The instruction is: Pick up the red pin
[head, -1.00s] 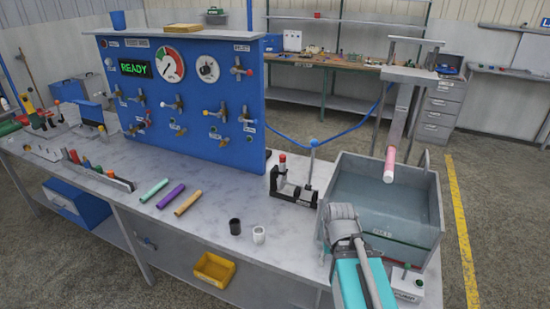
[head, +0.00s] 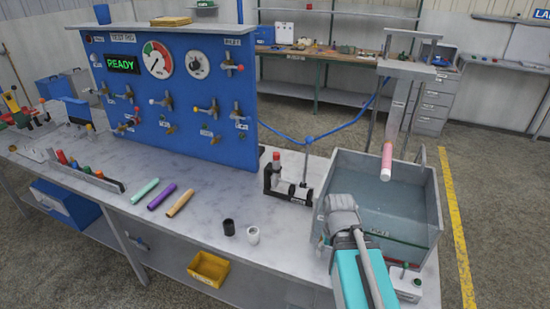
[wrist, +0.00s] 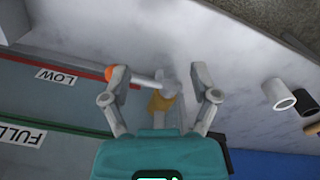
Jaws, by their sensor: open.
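A rack (head: 95,179) on the left part of the bench holds several small coloured upright pieces. A red-topped one (head: 62,157) stands at its far left end and fits the red pin; its shape is too small to make out. My gripper (head: 342,205) is far to the right of it, by the left wall of the water tank. In the wrist view my gripper (wrist: 158,82) is open, with nothing held. A grey valve lever with an orange end (wrist: 148,80) shows between the fingers. The red pin does not show in the wrist view.
The tank (head: 388,250) stands at the bench's right end. A black clamp fixture (head: 288,182), a black cup (head: 228,228) and a white cup (head: 253,236) stand nearby. Three coloured tubes (head: 162,196) lie before the blue panel (head: 190,140). The front bench top is mostly clear.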

